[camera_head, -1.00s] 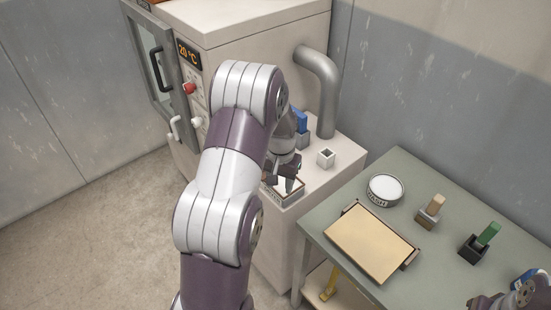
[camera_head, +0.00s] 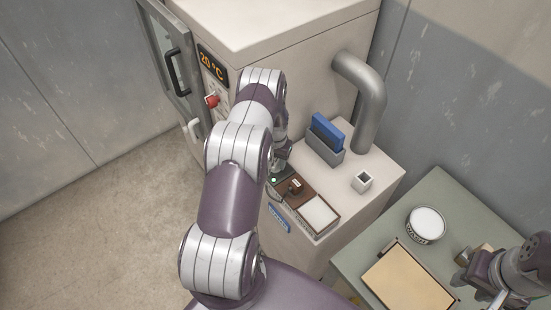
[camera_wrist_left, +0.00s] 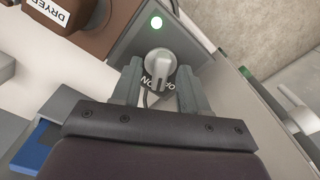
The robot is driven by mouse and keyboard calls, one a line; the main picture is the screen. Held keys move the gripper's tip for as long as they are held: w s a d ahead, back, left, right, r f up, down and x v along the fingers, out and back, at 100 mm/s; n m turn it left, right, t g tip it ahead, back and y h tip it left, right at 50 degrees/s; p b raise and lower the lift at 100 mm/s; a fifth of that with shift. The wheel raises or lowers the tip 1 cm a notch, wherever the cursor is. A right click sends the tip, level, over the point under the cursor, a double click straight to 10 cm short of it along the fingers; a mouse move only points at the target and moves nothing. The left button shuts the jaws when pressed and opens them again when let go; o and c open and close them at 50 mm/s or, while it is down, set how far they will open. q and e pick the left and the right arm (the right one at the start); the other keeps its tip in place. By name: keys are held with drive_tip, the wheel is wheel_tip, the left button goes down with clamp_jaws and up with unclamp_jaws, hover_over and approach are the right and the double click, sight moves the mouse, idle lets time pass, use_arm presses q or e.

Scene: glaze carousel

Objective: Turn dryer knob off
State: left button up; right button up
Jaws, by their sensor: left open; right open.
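The dryer knob (camera_wrist_left: 160,62) is a light grey round knob with a raised grip, on a grey panel (camera_wrist_left: 205,62) in the left wrist view. A lit green lamp (camera_wrist_left: 156,22) sits beyond it. ON and OFF lettering shows on its near side, partly covered. My left gripper (camera_wrist_left: 158,88) is open, its two fingers to either side of the knob's near edge; I cannot tell whether they touch it. In the head view my left gripper (camera_head: 280,168) is low at the cabinet ledge and hides the knob. My right gripper (camera_head: 478,280) is open over the green table.
A brown block labelled DRYER (camera_wrist_left: 72,14) is close beside the panel. On the ledge are a white pad (camera_head: 320,214), a grey holder with a blue piece (camera_head: 326,150) and a small square cup (camera_head: 361,182). A thick pipe (camera_head: 368,110) rises behind. A WASH bowl (camera_head: 426,224) stands on the table.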

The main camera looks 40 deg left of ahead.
use_arm(q)
drive_tip(key=shift+w+a+f, duration=0.2)
drive_tip(key=shift+c, duration=0.9)
clamp_jaws()
use_arm(e)
drive_tip(key=shift+w+a+f, duration=0.1)
drive_tip(key=shift+w+a, duration=0.1)
drive_tip(key=shift+w, duration=0.15)
drive_tip(key=shift+f, duration=0.1)
